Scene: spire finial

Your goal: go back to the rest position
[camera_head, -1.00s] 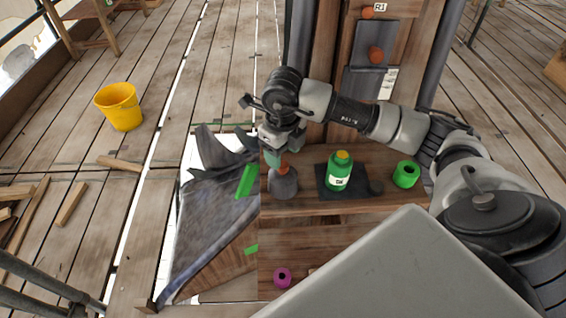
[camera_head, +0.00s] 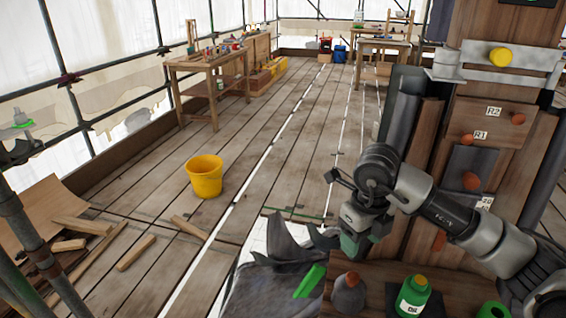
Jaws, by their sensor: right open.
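My right arm comes in from the right, in front of the wooden cabinet. Its gripper (camera_head: 360,242) hangs pointing down with its green-tipped fingers apart, and I see nothing held between them. Below it a grey cone-shaped piece with an orange top (camera_head: 348,297) stands on the wooden shelf, apart from the fingers. My left gripper is not in view.
A green bottle (camera_head: 414,297) and a green ring (camera_head: 493,310) are on the shelf to the right. A yellow bucket (camera_head: 205,178) stands on the plank floor. A workbench (camera_head: 207,66) with small items stands at the back left. Loose boards lie at left.

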